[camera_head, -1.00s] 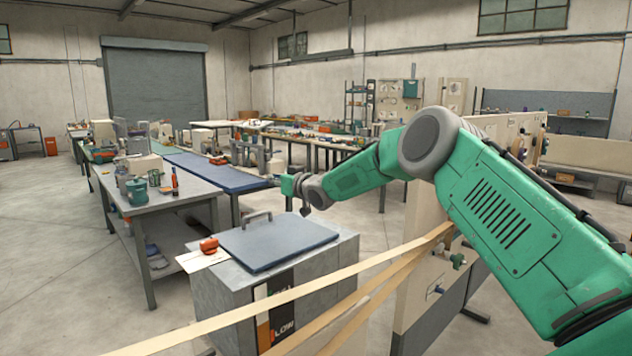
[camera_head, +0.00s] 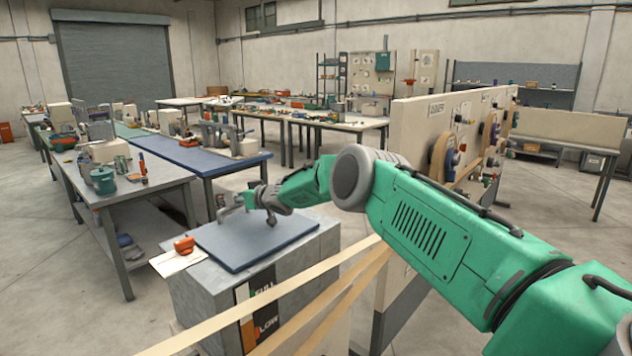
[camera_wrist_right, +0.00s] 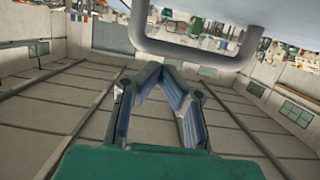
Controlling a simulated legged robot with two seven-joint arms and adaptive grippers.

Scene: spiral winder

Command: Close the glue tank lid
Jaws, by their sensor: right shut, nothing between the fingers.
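The glue tank (camera_head: 205,290) is a grey box with a FULL/LOW label on its front. Its blue-grey lid (camera_head: 262,248) lies flat across the top. The grey lid handle (camera_head: 226,211) stands at the lid's far left part. My right gripper (camera_head: 243,200) is over the lid at this handle and partly overlaps it. In the right wrist view, the handle (camera_wrist_right: 190,50) crosses just ahead of the fingertips, and the lid (camera_wrist_right: 270,12) fills the upper right. The gripper's fingertips (camera_wrist_right: 161,70) meet, with nothing between them. I cannot tell whether they touch the handle. My left gripper is out of view.
An orange object (camera_head: 184,245) rests on a pale sheet (camera_head: 178,262) at the tank's left edge. Tan strips (camera_head: 300,285) cross before the tank. A grey workbench (camera_head: 120,190) stands left, a tan panel (camera_head: 430,130) right. The floor at lower left is clear.

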